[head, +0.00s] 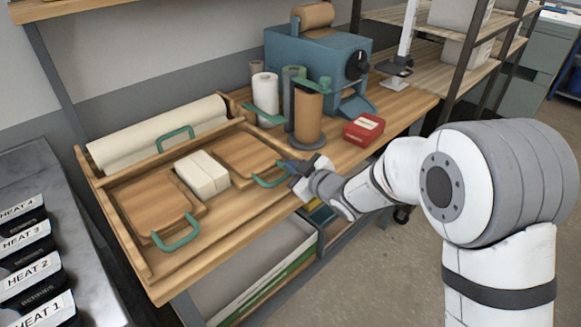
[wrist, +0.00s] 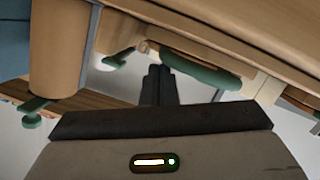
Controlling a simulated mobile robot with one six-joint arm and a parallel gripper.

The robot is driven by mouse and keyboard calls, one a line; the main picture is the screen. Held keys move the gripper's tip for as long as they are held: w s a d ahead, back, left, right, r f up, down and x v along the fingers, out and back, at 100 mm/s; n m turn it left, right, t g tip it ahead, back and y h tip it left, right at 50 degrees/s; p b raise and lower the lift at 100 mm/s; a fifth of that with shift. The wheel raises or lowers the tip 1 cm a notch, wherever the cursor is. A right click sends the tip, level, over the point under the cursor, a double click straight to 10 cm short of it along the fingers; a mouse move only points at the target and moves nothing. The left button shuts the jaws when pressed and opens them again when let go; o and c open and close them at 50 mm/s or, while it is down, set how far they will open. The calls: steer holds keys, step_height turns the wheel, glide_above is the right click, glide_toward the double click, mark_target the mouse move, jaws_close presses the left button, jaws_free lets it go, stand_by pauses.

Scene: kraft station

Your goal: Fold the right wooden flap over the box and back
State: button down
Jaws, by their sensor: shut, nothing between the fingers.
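The right wooden flap (head: 238,155) lies to the right of the pale box (head: 202,174) in the wooden station, with a green handle (head: 271,180) at its front right edge. My gripper (head: 287,166) is shut and empty at that flap's right edge, close to the handle. In the wrist view my gripper's closed fingers (wrist: 158,82) point up toward a green handle (wrist: 200,72) on wood; whether they touch it I cannot tell. The left wooden flap (head: 152,200) lies to the left of the box, with its own green handle (head: 176,235).
A paper roll (head: 160,135) lies along the back of the station. A brown roll (head: 308,115) on a stand and a red box (head: 364,129) stand to the right, near my arm. A blue machine (head: 318,65) is behind. A dark rack with heat labels (head: 35,265) is at left.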

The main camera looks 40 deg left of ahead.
steer(key=shift+r, duration=0.15)
steer(key=r, duration=0.1)
steer(key=r+p, duration=0.2)
steer(key=r, duration=0.1)
steer(key=shift+s+r, duration=0.1)
steer(key=shift+s, duration=0.15)
steer(key=b+v, duration=0.1)
steer(key=v, duration=0.9)
steer(key=shift+f, duration=0.25)
steer(key=shift+w, duration=0.15)
